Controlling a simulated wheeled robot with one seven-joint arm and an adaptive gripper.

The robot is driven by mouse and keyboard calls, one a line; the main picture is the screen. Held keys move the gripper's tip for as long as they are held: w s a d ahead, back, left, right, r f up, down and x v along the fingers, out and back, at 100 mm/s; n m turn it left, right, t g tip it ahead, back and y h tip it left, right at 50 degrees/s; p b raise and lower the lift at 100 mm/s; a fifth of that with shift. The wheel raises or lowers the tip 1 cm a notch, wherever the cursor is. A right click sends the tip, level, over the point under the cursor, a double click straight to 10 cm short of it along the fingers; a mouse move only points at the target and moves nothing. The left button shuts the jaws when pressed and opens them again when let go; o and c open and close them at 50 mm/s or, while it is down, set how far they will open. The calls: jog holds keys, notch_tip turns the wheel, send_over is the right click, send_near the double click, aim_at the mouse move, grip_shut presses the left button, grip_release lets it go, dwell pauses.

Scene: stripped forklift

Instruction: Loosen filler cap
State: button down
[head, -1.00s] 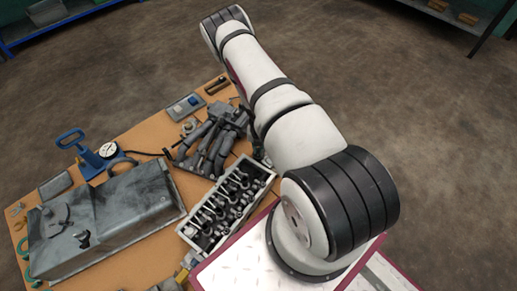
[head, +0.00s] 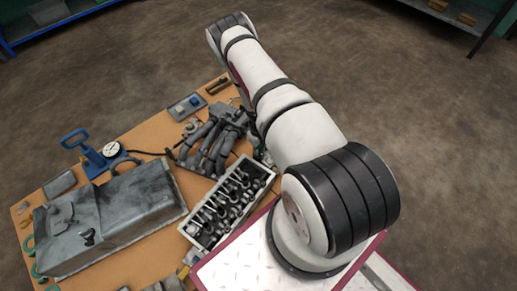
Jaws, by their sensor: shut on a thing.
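A grey metal tank (head: 120,220) lies on the left part of the orange-brown workbench. A flat round plate (head: 62,215) and a small dark fitting (head: 88,237) sit on its top near the left end. I cannot tell for sure which of these is the filler cap. My white and black arm reaches from the lower right up to the top middle. My gripper is not visible; the far end of the arm is hidden behind its own links.
The bench (head: 150,105) also holds a blue pump with a gauge (head: 112,149), dark branching pipes (head: 215,140), a block with rows of parts (head: 228,205) and small trays. Blue shelving (head: 60,17) stands at the back left. The floor on the right is clear.

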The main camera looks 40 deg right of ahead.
jog(key=shift+n, duration=0.4)
jog(key=c, duration=1.7)
grip_release()
notch_tip(320, 180, up, 12)
